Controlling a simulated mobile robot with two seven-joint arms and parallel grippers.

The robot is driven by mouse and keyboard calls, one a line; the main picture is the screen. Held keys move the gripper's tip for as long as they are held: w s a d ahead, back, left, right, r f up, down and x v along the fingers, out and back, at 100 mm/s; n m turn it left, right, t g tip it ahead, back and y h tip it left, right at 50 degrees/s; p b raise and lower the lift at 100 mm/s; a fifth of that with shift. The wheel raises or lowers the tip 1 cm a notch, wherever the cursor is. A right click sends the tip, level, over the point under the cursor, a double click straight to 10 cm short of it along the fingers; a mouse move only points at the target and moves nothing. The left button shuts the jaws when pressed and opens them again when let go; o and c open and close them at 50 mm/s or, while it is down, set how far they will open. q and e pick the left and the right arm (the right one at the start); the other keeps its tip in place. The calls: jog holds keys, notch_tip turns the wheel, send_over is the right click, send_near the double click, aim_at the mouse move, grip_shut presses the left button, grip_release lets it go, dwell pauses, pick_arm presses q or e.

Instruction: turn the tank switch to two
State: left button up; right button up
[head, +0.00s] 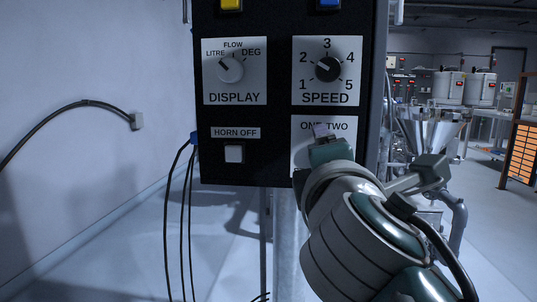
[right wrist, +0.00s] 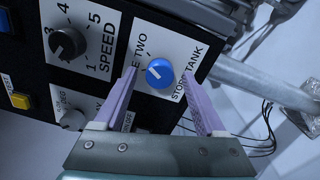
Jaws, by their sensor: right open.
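The tank switch is a round blue knob (right wrist: 160,73) on a white plate marked STORE TANK, with TWO readable in the right wrist view. Its pale mark lies toward the picture's upper left; I cannot tell surely which position it is at. My right gripper (right wrist: 159,76) is open, its lilac fingers on either side of the knob in the picture; I cannot tell if they touch it. In the head view, my right gripper (head: 322,132) hides the knob below the ONE TWO lettering of the plate (head: 309,133). My left gripper is out of view.
The black panel (head: 279,100) also carries the SPEED dial (head: 328,69), the DISPLAY dial (head: 230,69) and a white HORN OFF button (head: 234,153). Yellow (head: 231,4) and blue (head: 328,4) buttons sit above. Cables (head: 182,200) hang at its left. A hopper (head: 435,128) stands behind, right.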

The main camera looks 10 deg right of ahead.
jog(key=v, duration=1)
jog(key=shift+p, duration=0.3)
